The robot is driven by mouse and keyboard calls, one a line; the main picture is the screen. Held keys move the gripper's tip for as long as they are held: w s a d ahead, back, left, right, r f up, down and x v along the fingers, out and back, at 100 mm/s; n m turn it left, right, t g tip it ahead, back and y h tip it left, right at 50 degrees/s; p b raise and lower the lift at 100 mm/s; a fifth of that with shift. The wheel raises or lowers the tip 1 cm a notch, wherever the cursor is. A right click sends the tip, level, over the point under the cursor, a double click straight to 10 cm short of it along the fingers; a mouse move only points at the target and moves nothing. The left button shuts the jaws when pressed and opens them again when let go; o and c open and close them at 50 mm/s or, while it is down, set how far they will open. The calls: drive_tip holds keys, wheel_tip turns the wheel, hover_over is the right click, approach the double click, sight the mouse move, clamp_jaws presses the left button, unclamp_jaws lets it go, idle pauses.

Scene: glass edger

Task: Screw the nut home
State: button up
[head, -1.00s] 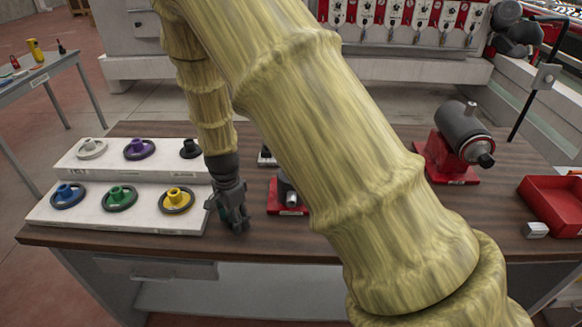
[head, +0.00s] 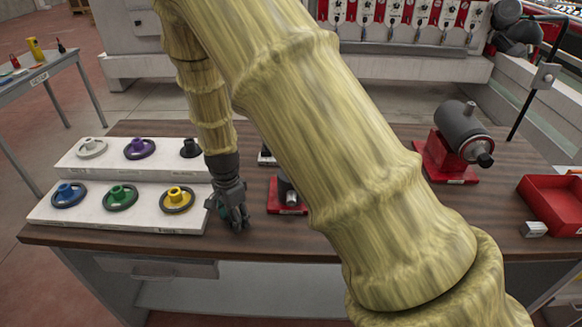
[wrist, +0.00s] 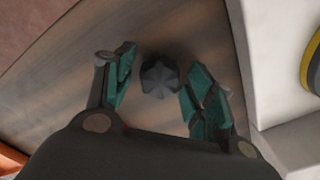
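A dark grey lobed nut (wrist: 160,79) stands on the brown wooden bench top in the wrist view, seen from above. My gripper (wrist: 160,92) is open, with one green-padded finger on each side of the nut and visible gaps to both. In the head view my gripper (head: 233,218) points down over the bench, just right of the white stepped stand; the nut cannot be made out there. A grey motor-like spindle unit (head: 462,125) on a red base stands at the right, with a dark end piece facing front right. I cannot tell where the nut's thread is.
The white stand (head: 100,218) holds several coloured handwheels close to my gripper's left. A small red-based fixture (head: 287,208) is partly hidden behind my arm. A red bin (head: 552,205) and a small white block (head: 534,229) are at the far right.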

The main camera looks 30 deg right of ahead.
drive_tip(key=c, duration=0.8)
drive_tip(key=shift+r+p, duration=3)
drive_tip(key=shift+r, duration=0.55)
